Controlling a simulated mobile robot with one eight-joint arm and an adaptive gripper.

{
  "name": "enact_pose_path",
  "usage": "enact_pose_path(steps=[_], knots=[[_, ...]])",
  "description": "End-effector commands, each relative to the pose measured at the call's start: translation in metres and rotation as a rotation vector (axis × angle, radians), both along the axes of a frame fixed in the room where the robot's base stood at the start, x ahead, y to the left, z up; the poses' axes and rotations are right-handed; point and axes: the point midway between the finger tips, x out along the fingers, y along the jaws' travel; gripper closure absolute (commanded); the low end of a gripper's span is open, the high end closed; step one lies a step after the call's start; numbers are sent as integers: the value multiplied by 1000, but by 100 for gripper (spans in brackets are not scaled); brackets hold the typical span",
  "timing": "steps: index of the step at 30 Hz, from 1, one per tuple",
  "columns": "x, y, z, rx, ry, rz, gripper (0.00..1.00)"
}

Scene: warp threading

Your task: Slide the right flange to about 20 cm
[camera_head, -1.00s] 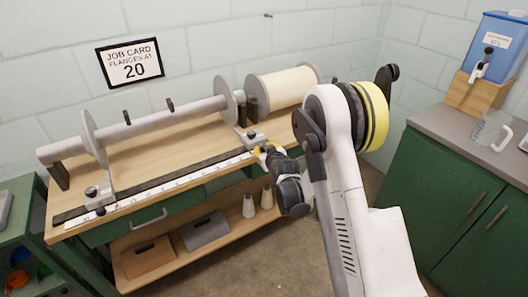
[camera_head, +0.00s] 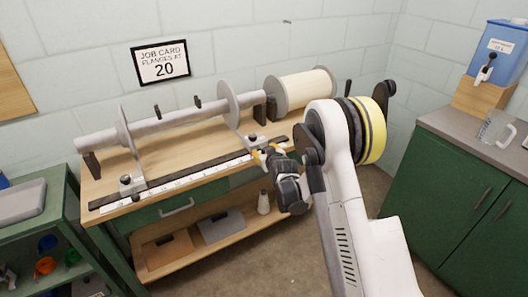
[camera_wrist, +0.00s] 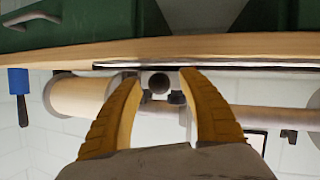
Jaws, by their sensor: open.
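The right flange (camera_head: 228,101) is a grey disc standing upright on the horizontal shaft (camera_head: 180,119). Its arm runs down to a clamp with a dark knob (camera_head: 252,140) by the white ruler (camera_head: 190,177) on the bench's front edge. The left flange (camera_head: 122,128) stands at the shaft's left end, with its own clamp (camera_head: 127,183). My gripper (camera_head: 268,153) is at the right flange's clamp, at the front. In the wrist view, my open yellow fingers (camera_wrist: 160,84) stand either side of a round dark knob (camera_wrist: 159,83); I cannot tell whether they touch it. The ruler's numbers are too small to read.
A job card (camera_head: 160,63) on the wall reads "FLANGES AT 20". A thread spool (camera_head: 300,88) stands behind, right of the shaft. The shelf below holds a cone (camera_head: 263,202) and bins. A green cabinet (camera_head: 445,190) stands at the right.

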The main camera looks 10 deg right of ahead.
Motion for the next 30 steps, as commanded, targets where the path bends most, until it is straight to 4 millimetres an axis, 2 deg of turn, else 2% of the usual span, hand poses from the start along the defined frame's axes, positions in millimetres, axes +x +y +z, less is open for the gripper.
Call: enact_pose_path(steps=[8, 11, 21, 25, 30], knots=[[-5, 0, 2, 0, 1, 0, 52], [-19, -1, 7, 0, 1, 0, 52], [-87, -4, 35, 0, 1, 0, 52], [-103, -5, 42, 0, 1, 0, 52], [-111, -5, 45, 0, 1, 0, 52]])
